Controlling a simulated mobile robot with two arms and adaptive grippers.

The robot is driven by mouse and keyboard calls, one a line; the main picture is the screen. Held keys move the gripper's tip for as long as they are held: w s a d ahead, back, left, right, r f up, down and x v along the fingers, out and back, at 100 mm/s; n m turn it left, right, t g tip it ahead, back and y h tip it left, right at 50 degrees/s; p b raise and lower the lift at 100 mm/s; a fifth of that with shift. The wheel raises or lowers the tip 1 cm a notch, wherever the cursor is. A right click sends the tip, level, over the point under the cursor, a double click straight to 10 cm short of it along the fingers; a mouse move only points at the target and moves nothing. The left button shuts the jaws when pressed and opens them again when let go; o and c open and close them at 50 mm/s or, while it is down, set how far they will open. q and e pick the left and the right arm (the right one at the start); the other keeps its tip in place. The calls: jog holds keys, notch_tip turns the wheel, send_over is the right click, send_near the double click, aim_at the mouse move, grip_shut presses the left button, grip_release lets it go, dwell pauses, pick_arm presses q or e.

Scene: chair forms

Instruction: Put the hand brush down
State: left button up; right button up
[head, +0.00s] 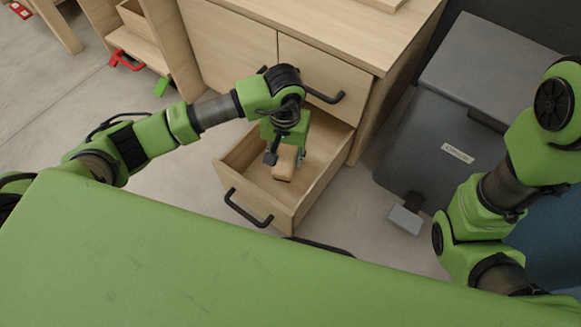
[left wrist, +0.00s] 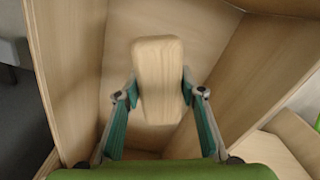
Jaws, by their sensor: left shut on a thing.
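The hand brush (head: 285,165) shows as a pale wooden block in the head view. It also shows large in the left wrist view (left wrist: 157,75), upright between the two fingers. My left gripper (head: 284,156) is shut on it, with a finger at each side (left wrist: 158,98). Gripper and brush are over the inside of the open wooden drawer (head: 257,204). I cannot tell whether the brush touches the drawer floor. Its bristles are hidden. My right arm stands at the right of the head view, but its gripper does not show.
The drawer has a black handle (head: 247,209) at its front and belongs to a wooden cabinet (head: 225,40). A grey bin (head: 440,140) with a label stands to its right. A red handle (head: 125,61) and a green piece (head: 161,87) are at the upper left.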

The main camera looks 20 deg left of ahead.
pick_arm(q)
notch_tip(320, 180, down, 6)
jog(key=b, duration=0.3)
jog(key=shift+r, duration=0.3)
jog(key=o, duration=1.1)
jog(key=shift+o, duration=0.2)
